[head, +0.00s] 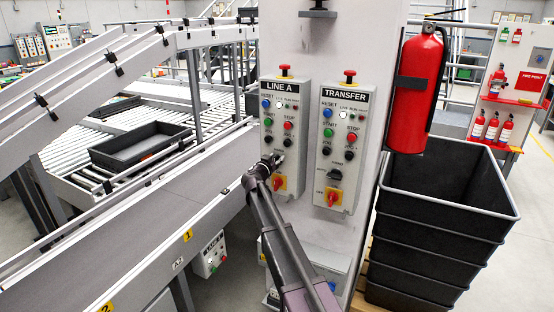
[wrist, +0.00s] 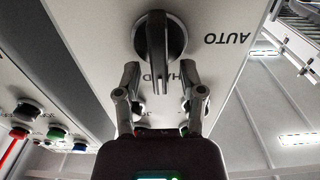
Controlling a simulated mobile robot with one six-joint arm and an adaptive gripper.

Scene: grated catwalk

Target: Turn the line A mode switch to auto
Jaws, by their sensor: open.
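The LINE A panel (head: 286,105) is a light grey box on the pillar's front. Its mode switch lies behind my gripper (head: 274,163) in the head view, mostly hidden. In the wrist view the mode switch (wrist: 160,35) is a round dark knob with a raised bar handle. The bar runs up and down in that picture and its lower end covers part of the HAND label (wrist: 185,77). The AUTO label (wrist: 228,39) is upside down to the knob's right. My gripper (wrist: 160,72) is open, one finger on each side of the bar, with gaps visible.
A similar TRANSFER panel (head: 342,140) is close on the right. LINE A's red-and-yellow switch (head: 279,183) sits just below my gripper. Buttons (wrist: 50,130) show at the wrist view's left. A conveyor (head: 150,215) is on the left, black bins (head: 435,225) and an extinguisher (head: 418,90) on the right.

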